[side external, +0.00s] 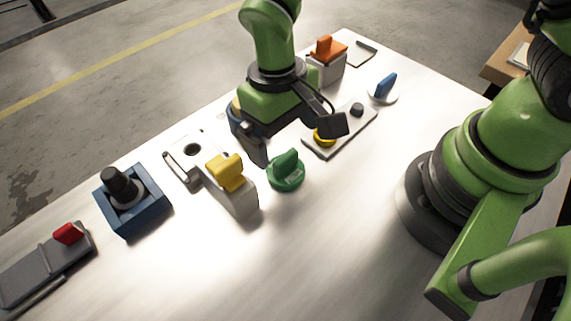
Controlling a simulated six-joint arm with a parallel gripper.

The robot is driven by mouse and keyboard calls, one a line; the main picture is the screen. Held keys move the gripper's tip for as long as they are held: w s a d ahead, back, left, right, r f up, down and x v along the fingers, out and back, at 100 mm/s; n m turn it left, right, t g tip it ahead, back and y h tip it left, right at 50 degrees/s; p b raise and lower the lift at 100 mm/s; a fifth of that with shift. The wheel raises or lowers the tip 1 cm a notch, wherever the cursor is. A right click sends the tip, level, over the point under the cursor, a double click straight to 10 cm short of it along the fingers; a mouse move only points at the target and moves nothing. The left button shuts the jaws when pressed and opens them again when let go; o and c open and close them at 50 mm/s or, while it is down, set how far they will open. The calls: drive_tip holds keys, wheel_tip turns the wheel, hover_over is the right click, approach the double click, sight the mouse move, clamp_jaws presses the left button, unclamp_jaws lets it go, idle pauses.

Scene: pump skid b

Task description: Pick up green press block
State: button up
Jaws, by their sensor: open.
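The green press block (287,173) is a round green base with a raised green grip on top, standing on the white table in the middle of the side external view. My gripper (297,147) is open and empty, with its two dark fingers apart. It hangs above and slightly behind the green press block in the picture. I see no contact between the fingers and the block. The exact height of the gripper over the table is hard to tell from this one view.
A pale block with a yellow handle (226,173) stands close left of the green block. A plate with a yellow knob and dark knob (358,112) lies behind right. A blue box with a black knob (129,199) is farther left. The front table area (300,260) is clear.

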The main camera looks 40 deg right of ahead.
sight(285, 156)
wheel_tip(285, 156, down, 8)
drive_tip(key=shift+s, duration=0.1)
idle(0.4)
drive_tip(key=c, duration=1)
